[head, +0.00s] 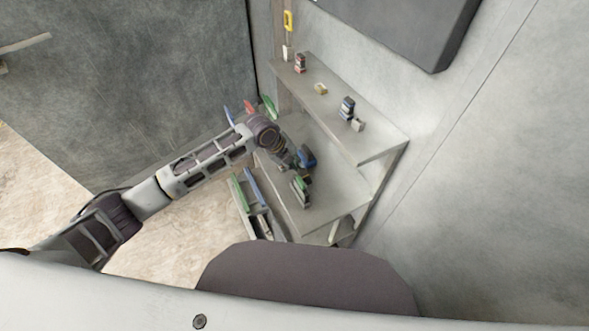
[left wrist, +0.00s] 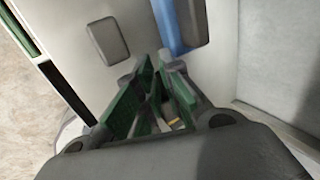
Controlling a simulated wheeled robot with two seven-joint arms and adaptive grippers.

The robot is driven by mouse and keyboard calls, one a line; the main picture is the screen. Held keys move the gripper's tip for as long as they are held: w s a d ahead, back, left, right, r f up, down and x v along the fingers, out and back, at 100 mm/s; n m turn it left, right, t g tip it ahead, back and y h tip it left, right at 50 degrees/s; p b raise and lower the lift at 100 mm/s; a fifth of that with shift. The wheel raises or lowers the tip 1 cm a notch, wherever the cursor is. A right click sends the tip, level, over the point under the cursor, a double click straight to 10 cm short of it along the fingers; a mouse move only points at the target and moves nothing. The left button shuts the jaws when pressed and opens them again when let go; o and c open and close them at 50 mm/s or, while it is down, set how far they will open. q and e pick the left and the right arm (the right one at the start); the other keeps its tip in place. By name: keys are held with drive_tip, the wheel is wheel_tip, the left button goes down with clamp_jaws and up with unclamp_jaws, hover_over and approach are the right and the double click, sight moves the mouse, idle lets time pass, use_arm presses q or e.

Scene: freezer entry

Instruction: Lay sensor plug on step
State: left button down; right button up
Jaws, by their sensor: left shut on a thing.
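My left gripper (head: 293,163) is over the lower step (head: 335,200) of a grey bench, beside a blue thing (head: 306,157). In the left wrist view its fingers (left wrist: 158,103) are closed in on a small thing with a pale yellowish part (left wrist: 175,124). Fingers and dark shade hide most of it, and I cannot tell for sure that it is the sensor plug. Green surfaces show at the fingers. A dark and green piece (head: 300,189) is just below the gripper in the head view; whether they touch is unclear. My right gripper is not in view.
A bin (head: 262,222) with green and blue strips stands left of the bench. Walls rise behind.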

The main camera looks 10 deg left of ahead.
use_arm(q)
drive_tip(key=shift+f, duration=0.25)
wheel_tip(320, 180, down, 2)
drive_tip(key=shift+f, duration=0.6)
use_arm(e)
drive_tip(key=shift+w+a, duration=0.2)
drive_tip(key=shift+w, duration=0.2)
use_arm(q)
drive_tip(key=shift+f, duration=0.1)
drive_tip(key=c, duration=1.8)
unclamp_jaws()
drive_tip(key=shift+c, duration=0.2)
drive_tip(key=shift+f, duration=0.1)
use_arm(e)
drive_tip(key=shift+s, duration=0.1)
